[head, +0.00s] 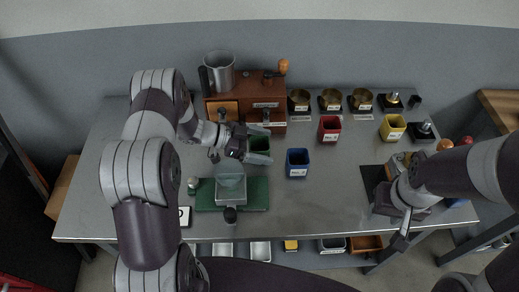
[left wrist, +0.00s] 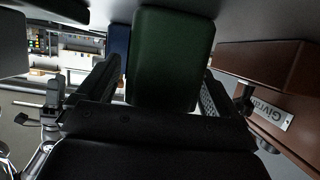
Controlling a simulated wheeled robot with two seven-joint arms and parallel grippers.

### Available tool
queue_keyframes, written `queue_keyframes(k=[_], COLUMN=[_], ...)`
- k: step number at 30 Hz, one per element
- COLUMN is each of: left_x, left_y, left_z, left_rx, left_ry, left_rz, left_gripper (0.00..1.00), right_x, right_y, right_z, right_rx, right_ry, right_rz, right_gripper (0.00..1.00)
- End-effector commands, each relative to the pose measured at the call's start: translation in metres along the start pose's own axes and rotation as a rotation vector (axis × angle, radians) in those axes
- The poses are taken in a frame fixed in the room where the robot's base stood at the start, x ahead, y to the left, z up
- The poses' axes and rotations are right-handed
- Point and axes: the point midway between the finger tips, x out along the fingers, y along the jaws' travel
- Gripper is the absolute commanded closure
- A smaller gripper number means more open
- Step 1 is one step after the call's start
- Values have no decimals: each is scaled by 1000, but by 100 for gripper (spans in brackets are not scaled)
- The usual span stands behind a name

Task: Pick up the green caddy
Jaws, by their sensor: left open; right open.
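The green caddy (head: 261,145) stands on the grey table in front of the wooden roaster, partly hidden by my left gripper. My left gripper (head: 259,144) is open, with one finger on the far side of the caddy and one on the near side. In the left wrist view the green caddy (left wrist: 172,55) fills the space ahead between the open fingers (left wrist: 158,92). Whether the fingers touch it I cannot tell. My right gripper (head: 402,236) is open and empty at the table's front right edge, far from the caddy.
The wooden roaster (head: 226,107) stands close behind my left gripper. A blue caddy (head: 297,163) is to the right, with red (head: 329,129) and yellow (head: 393,127) caddies beyond. The table's middle right is clear.

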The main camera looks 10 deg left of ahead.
Motion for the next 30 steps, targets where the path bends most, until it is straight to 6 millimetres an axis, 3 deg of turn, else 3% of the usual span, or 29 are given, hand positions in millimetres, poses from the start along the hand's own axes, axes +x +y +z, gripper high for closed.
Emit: queue_keyframes(k=[3,9,12,15,24,30], left_x=[10,11,11,11,10,0], left_y=[0,0,0,0,0,-1], left_z=[0,0,0,0,-3,-25], left_rx=[0,0,0,0,2,5], left_ry=[0,0,0,0,0,-1], left_rz=[0,-1,-1,-1,-1,-2], left_gripper=[6,10,42,68,69,69], right_x=[-2,-1,-1,-1,-1,1], right_y=[0,0,0,0,0,0], right_z=[0,0,0,0,0,0], right_rx=[0,0,0,0,0,0], right_ry=[0,0,0,0,0,0], right_rz=[0,0,0,0,0,0], right_gripper=[57,57,57,57,57,57])
